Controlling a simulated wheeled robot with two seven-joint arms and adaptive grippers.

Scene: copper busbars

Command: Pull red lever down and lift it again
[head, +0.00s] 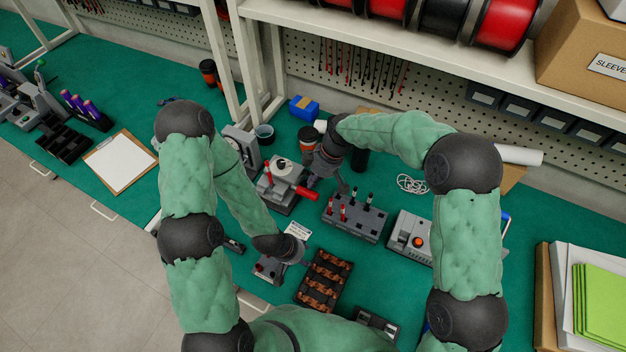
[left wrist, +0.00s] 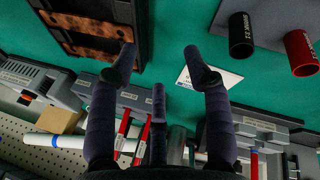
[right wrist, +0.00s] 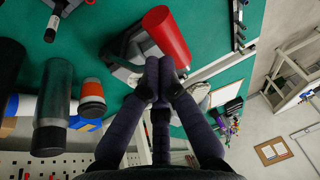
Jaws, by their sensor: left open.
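The red lever (head: 307,193) sticks out to the right from a grey press-like device (head: 283,183) in the middle of the bench. In the right wrist view its thick red handle (right wrist: 166,32) lies just beyond my right fingertips. My right gripper (right wrist: 160,72) has its fingers brought together, with nothing seen between them; whether they touch the lever is unclear. In the head view my right gripper (head: 328,172) is beside the device, above the lever. My left gripper (left wrist: 162,52) is open and empty over the green bench. In the head view it (head: 302,260) is near the busbar tray.
A dark tray with copper busbars (head: 324,282) lies at the front. A grey block with red and black pieces (head: 355,217) stands right of the lever. A grey box with an orange button (head: 411,236) is farther right. Cups (head: 308,137) stand behind the device.

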